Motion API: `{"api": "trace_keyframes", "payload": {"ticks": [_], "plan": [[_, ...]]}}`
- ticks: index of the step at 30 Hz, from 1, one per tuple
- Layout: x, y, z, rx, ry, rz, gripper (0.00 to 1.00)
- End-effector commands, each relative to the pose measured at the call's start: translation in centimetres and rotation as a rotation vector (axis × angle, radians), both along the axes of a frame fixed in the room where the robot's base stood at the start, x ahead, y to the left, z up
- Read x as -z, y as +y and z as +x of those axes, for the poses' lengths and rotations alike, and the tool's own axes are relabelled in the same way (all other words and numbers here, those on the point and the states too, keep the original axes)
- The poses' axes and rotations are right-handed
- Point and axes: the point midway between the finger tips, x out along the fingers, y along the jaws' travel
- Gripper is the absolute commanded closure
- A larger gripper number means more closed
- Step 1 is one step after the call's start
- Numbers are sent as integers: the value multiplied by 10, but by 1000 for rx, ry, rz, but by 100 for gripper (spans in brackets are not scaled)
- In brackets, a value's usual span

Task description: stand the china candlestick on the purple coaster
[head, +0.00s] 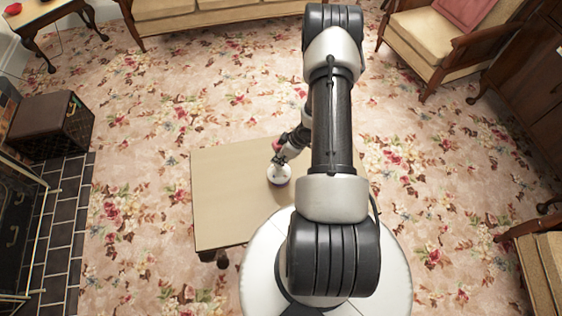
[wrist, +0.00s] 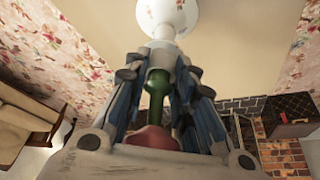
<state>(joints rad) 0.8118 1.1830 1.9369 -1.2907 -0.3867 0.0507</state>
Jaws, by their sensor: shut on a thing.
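The china candlestick (wrist: 165,14) is white with a faint reddish pattern. In the wrist view its round foot points away from my palm, and its narrow stem runs between my fingers. A green section and a pinkish-red rounded part line up with it nearer my palm. My gripper (wrist: 160,62) is shut on the stem. In the head view the white foot of the candlestick (head: 279,174) is over the table, just below my gripper (head: 280,160). A thin dark purplish edge shows at the foot's lower side; I cannot tell whether this is the coaster or whether they touch.
The tan table (head: 225,200) has bare room left of the candlestick. My arm hides its right part. A brown box (head: 52,125) and dark hearth tiles lie far left. A sofa (head: 190,18) and an armchair (head: 435,38) stand at the back.

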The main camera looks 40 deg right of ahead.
Motion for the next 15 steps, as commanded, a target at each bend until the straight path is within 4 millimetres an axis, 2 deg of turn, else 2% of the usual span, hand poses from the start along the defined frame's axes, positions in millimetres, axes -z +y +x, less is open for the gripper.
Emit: {"api": "trace_keyframes", "payload": {"ticks": [1, 6, 15], "plan": [[10, 1, 0, 1, 0, 2, 100], [34, 0, 0, 1, 0, 2, 100], [34, 0, 1, 0, -1, 0, 100]]}}
